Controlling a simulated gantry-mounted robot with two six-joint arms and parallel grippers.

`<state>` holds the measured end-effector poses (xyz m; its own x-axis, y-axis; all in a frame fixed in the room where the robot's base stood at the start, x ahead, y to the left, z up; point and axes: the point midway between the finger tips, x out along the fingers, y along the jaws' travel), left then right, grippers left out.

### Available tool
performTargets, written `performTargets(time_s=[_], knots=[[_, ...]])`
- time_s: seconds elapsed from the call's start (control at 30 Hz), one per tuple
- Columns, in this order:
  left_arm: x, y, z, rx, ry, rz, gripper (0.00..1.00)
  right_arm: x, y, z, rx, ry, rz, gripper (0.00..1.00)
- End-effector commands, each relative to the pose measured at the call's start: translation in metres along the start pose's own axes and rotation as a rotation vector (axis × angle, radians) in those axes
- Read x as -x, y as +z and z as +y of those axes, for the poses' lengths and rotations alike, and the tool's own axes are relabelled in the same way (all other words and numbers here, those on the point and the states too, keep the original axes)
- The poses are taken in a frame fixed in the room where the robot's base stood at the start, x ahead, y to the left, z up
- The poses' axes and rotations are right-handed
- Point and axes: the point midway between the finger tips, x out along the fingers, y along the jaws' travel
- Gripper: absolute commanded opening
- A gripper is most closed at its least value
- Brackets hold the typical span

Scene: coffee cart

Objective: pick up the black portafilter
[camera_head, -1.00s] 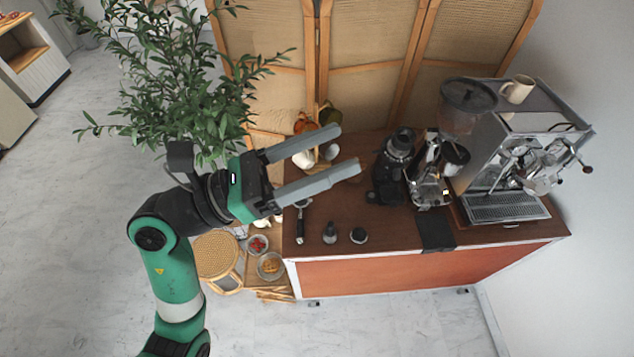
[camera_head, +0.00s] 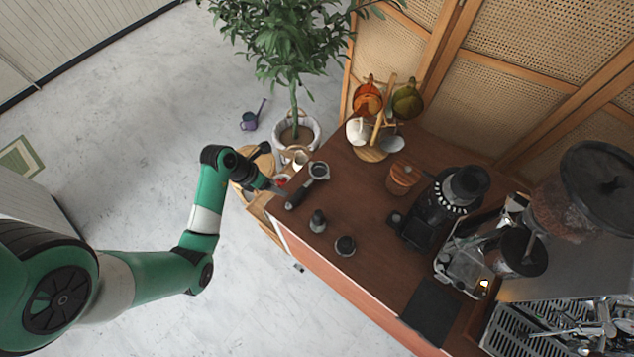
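The black portafilter (camera_head: 297,194) lies on the left end of the wooden counter. Its round metal basket (camera_head: 318,170) is toward the back and its black handle points toward the front left edge. My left gripper (camera_head: 279,190) is just left of the portafilter's handle, by the counter's left edge. Its fingers look small and nearly edge-on, so I cannot tell how far apart they are. Nothing shows between them, and the portafilter appears to rest on the counter. My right gripper is not in view.
A tamper (camera_head: 317,222) and a small round black-topped tool (camera_head: 345,246) stand near the portafilter. A cup stand (camera_head: 371,153) is behind it. A wooden canister (camera_head: 403,178), black grinder (camera_head: 445,210) and espresso machine (camera_head: 560,325) stand to the right.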

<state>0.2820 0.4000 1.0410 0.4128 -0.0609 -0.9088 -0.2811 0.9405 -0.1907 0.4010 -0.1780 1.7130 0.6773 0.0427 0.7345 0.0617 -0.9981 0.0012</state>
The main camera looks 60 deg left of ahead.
Motion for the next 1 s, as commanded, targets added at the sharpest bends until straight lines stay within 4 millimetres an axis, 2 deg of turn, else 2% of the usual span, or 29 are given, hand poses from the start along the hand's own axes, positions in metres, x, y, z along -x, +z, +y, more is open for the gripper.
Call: performTargets(time_s=[0.07,0.17,0.3,0.43,0.67,0.9,1.0], knots=[[0.0,0.001,0.001,0.002,0.001,-0.002,0.73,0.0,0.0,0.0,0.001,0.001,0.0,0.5],[-0.01,0.0,0.0,0.0,-0.001,0.001,0.73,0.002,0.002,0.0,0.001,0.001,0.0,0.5],[-0.039,0.0,0.0,-0.002,-0.001,0.0,0.73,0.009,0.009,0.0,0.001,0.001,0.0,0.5],[-0.059,0.001,-0.001,-0.002,-0.001,-0.002,0.73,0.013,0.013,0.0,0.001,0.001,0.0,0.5],[-0.067,0.003,-0.001,-0.001,0.0,-0.003,0.73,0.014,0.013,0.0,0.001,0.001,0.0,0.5],[-0.107,0.005,-0.007,-0.002,-0.001,-0.001,0.73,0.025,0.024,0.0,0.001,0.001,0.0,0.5],[-0.115,0.006,-0.007,-0.002,0.0,-0.003,0.73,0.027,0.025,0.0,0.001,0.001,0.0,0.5]])
